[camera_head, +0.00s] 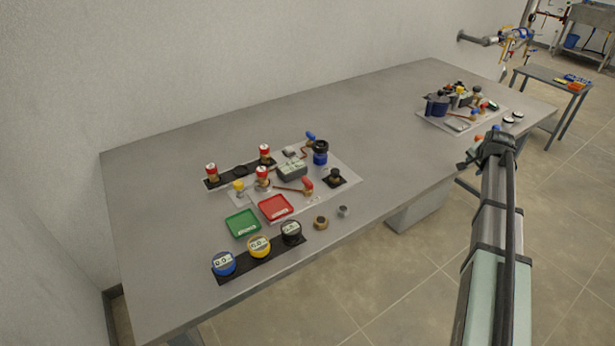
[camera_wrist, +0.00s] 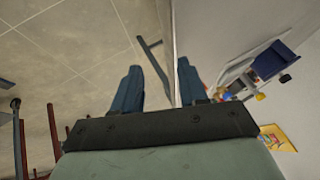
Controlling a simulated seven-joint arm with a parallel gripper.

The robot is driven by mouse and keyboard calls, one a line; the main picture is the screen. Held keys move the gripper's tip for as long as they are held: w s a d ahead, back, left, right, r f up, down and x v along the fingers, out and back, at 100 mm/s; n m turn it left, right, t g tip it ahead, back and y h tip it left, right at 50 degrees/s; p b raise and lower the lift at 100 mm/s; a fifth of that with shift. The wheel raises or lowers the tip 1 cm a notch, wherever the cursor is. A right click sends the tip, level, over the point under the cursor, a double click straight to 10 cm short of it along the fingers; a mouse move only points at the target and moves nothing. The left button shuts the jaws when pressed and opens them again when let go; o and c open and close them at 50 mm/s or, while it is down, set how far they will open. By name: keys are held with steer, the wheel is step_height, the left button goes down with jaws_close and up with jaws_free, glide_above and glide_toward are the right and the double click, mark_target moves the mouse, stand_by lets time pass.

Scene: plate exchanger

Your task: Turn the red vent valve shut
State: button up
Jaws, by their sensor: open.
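Several red parts stand on the long grey table, and I cannot tell for certain which is the vent valve. A red-ended handle (camera_head: 307,185) on a copper pipe lies on the near pale board. Red-and-white capped fittings (camera_head: 211,171), (camera_head: 264,152), (camera_head: 262,174) stand upright close by. My gripper (camera_head: 480,146) is at the table's right front edge, far from the near board, its fingers partly hidden by the arm. In the wrist view its two blue fingers (camera_wrist: 158,72) are apart with nothing between them.
A second board (camera_head: 428,117) with fittings sits at the table's far right; red and orange bits show there, too small to tell apart. Near the board are a green tray (camera_head: 242,224), a red tray (camera_head: 290,212) and several round gauges (camera_head: 259,247). The table's middle is clear.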

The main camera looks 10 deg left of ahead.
steer(key=a+r+n, duration=0.1)
steer(key=a, duration=0.4)
steer(key=a+r+n+g+y, duration=0.1)
steer(key=a+n, duration=0.1)
steer(key=a, duration=0.3)
steer(key=a+r+n, duration=0.1)
steer(key=a+r, duration=0.1)
steer(key=a, duration=0.3)
steer(key=shift+s+a+n+g, duration=0.25)
steer(key=shift+s+n+g, duration=0.05)
steer(key=shift+s+n, duration=0.1)
steer(key=s+a+r+n+g+y, duration=0.1)
steer(key=s+a+r+n+g, duration=0.2)
steer(key=a, duration=0.9)
step_height(320, 180, up, 9)
steer(key=n+g, duration=0.3)
steer(key=n, duration=0.8)
glide_above(307, 180)
steer(key=shift+h, duration=0.4)
step_height(307, 180, down, 12)
steer(key=shift+f, duration=0.15)
steer(key=shift+c, duration=0.2)
jaws_close()
